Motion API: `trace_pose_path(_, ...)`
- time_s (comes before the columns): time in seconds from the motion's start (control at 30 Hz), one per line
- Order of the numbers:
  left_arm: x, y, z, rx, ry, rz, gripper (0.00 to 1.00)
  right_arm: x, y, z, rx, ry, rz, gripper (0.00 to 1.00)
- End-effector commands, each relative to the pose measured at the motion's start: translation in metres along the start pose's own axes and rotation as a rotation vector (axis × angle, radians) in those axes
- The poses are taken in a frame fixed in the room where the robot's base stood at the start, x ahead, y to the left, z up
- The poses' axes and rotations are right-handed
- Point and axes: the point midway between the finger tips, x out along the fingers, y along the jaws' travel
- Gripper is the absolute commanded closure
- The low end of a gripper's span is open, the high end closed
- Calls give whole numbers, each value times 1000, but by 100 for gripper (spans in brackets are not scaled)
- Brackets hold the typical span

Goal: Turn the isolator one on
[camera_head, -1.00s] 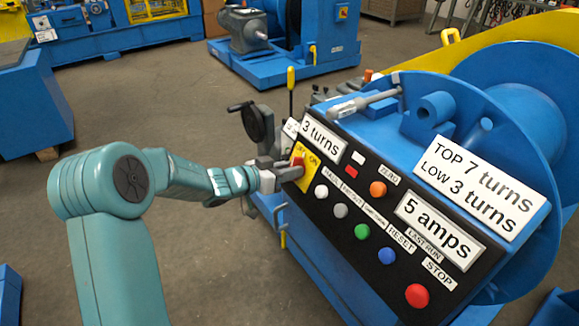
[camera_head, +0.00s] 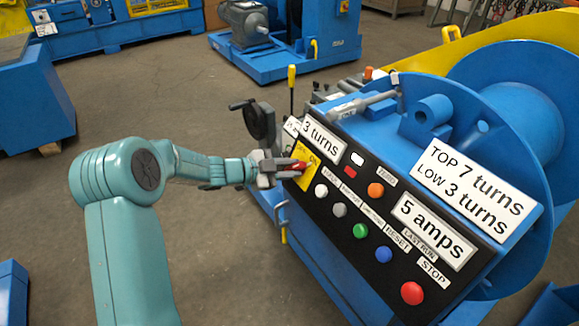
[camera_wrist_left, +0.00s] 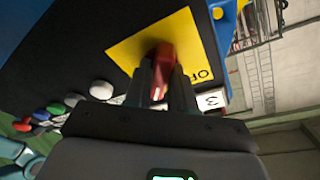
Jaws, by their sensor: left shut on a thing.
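The isolator is a red handle (camera_head: 299,165) on a yellow plate (camera_head: 307,180) at the left end of the black control panel. In the head view my left gripper (camera_head: 291,166) reaches it from the left and is shut on the handle. The left wrist view shows the red handle (camera_wrist_left: 160,68) between the two dark fingers, with the yellow plate (camera_wrist_left: 128,48) behind it. The plate's OFF lettering is partly hidden there; ON shows in the head view. My right gripper is not in view.
The black panel carries white, grey, green, blue, orange and red buttons (camera_head: 412,293) beside the isolator. A black handwheel (camera_head: 258,122) and a yellow-topped lever (camera_head: 291,88) stand just behind the gripper. Open floor (camera_head: 160,100) lies to the left.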

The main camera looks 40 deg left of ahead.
Motion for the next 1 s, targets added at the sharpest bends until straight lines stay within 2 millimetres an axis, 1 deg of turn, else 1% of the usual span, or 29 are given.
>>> trace_pose_path(0.3, 0, 0, 0, 97, -1, 23, 100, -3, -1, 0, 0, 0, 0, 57)
trace_pose_path(0.8, 0, 0, 0, 112, -1, 26, 100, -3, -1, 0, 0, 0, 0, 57)
trace_pose_path(0.83, 0, 0, 0, 112, -1, 25, 70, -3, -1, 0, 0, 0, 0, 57)
trace_pose_path(0.87, 0, 0, 0, 112, -1, 25, 60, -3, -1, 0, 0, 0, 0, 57)
trace_pose_path(0.9, 0, 0, 0, 112, -1, 25, 55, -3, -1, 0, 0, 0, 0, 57)
trace_pose_path(1.0, 0, 0, 0, 111, -1, 25, 55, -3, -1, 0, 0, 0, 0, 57)
